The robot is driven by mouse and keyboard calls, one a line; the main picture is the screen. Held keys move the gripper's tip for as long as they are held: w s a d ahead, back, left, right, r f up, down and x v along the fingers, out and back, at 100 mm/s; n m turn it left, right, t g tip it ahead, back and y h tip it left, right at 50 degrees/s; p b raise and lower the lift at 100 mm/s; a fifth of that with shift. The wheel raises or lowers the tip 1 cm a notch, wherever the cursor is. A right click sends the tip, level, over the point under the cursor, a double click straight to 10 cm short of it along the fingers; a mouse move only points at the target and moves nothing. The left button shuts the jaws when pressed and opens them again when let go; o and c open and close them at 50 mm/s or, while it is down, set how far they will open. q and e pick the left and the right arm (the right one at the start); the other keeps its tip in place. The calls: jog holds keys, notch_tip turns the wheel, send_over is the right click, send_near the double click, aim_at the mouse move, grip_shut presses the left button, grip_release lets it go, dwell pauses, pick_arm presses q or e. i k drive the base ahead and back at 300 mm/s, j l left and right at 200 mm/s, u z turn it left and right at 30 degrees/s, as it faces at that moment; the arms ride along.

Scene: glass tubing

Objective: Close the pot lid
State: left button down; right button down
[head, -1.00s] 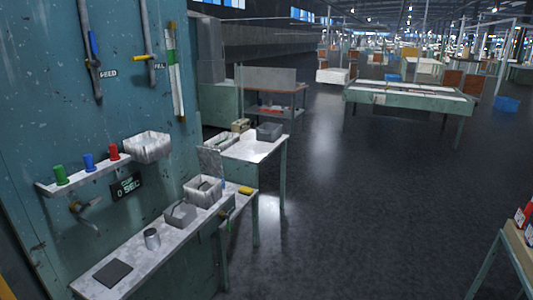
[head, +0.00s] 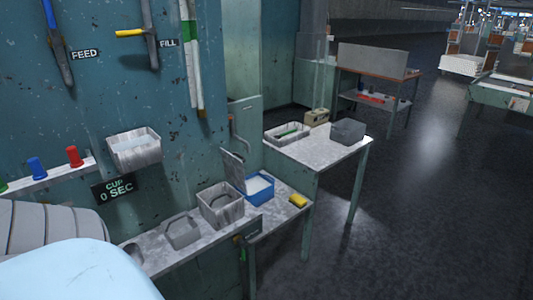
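A blue, square-sided pot (head: 262,196) with white contents stands on the bench at the middle of the head view. Its grey lid (head: 233,170) stands raised, nearly upright, at the left edge of the pot, so the pot is open. Neither of my grippers shows. A pale blue and ribbed grey part of my arm fills the lower left corner and hides the near end of the bench.
A wall-mounted bin (head: 135,149) hangs above. Dark floor (head: 430,220) at right is clear.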

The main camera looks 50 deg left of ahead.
aim_at(234, 168)
jog(key=i+l+z, duration=0.1)
jog(key=i, duration=1.5)
jog(key=i+l+u, duration=0.1)
jog(key=u, duration=0.35)
jog(key=i+l+u, duration=0.15)
jog(key=u, duration=0.3)
jog(key=i+l+u, duration=0.15)
jog(key=u, duration=0.3)
jog(key=i+l+u, duration=0.1)
jog(key=l+u, duration=0.15)
jog(key=u, duration=0.2)
jog(key=l+u, duration=0.2)
jog(key=u, duration=0.25)
jog(key=l+u, duration=0.25)
jog(key=u, duration=0.2)
jog(key=l+u, duration=0.25)
jog(key=u, duration=0.2)
jog(key=k+l+u, duration=0.1)
jog(key=u, duration=0.4)
jog(key=l, duration=0.15)
